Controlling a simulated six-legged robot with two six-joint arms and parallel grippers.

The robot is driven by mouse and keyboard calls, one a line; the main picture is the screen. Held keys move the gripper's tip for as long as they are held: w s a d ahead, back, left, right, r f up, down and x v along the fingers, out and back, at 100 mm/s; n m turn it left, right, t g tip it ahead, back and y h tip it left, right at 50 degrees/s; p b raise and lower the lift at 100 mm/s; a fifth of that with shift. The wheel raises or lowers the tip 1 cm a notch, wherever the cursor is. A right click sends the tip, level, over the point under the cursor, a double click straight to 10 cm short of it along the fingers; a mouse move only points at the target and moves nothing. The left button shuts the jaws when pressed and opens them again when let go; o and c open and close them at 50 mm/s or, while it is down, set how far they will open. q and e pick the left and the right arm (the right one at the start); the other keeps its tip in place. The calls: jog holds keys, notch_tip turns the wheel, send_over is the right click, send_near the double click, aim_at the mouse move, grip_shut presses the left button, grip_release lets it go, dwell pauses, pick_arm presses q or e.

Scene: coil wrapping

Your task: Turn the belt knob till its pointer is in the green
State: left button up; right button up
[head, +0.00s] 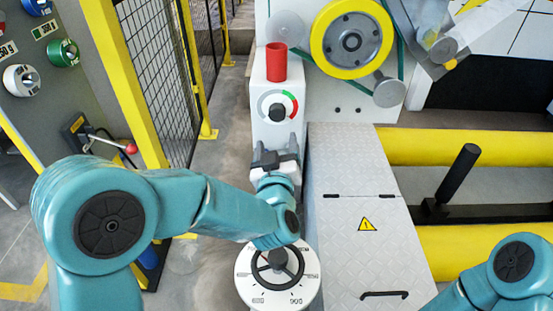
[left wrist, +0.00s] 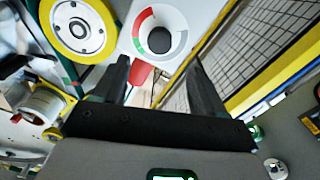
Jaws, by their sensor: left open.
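The belt knob (head: 277,113) is a dark round knob on the front of a white post, with a dial arc of white, red and green around it. The green part lies at the right of the dial in the head view. The knob also shows in the left wrist view (left wrist: 160,40). I cannot make out where its pointer stands. My left gripper (head: 275,148) is open and empty, just below the knob in the head view and apart from it. Its two dark fingers (left wrist: 157,75) show in the left wrist view. My right gripper is out of view.
A red cup (head: 276,66) stands on top of the post. A yellow-rimmed wheel (head: 351,40) with a green belt is to the right. A white dial with a black handwheel (head: 278,267) lies below my left forearm. A fence (head: 150,65) stands at left.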

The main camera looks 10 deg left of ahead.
pick_arm(q)
jog(key=s, duration=0.4)
jog(key=shift+s+d, duration=0.35)
jog(key=shift+d, duration=0.05)
